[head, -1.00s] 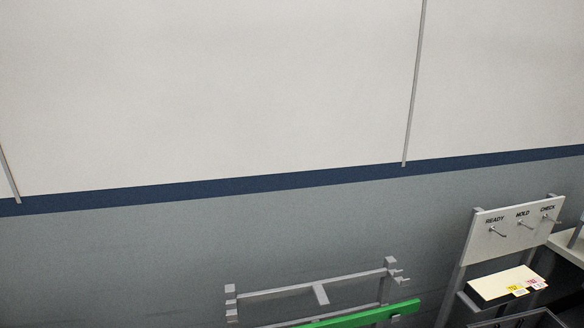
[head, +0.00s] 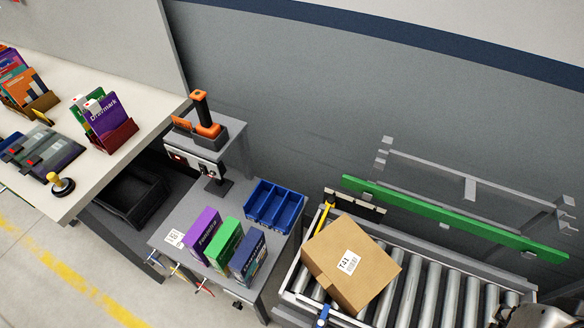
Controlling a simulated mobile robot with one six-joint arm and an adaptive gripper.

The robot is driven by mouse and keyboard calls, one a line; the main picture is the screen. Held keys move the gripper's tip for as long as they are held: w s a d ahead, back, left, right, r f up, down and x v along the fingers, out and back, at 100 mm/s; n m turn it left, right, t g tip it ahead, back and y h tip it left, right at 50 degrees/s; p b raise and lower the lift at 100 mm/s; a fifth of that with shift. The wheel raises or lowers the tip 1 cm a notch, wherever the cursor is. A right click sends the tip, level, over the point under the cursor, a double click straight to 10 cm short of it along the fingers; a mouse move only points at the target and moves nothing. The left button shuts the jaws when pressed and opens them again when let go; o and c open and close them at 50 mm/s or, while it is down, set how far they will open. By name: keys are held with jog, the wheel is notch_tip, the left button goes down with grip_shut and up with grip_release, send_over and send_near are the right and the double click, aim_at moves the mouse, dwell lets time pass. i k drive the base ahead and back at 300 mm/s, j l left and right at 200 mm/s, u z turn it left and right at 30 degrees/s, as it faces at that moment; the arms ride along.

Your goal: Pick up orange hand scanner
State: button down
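The orange hand scanner (head: 201,105), orange and black, stands upright in a dark cradle on a small grey raised shelf, left of centre in the head view. Its lower part sits in the cradle, so I cannot see all of it. My gripper is not clearly in view; only a grey rounded part shows at the bottom right corner, and I cannot tell what it is. Nothing is seen touching the scanner.
Below the shelf, a grey bench (head: 165,240) holds a blue bin (head: 272,207) and purple, green and navy boxes. A cardboard box (head: 350,262) lies on the roller conveyor (head: 435,285) to the right. A white table (head: 140,75) with book holders stands at the left.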

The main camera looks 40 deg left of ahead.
aim_at(206, 128)
jog(key=u, duration=2.15)
jog(key=z, duration=1.1)
jog(key=u, duration=0.8)
jog(key=i+j+u, duration=0.5)
jog(key=u, duration=0.2)
jog(key=i+j+u, duration=0.35)
jog(key=i, duration=0.1)
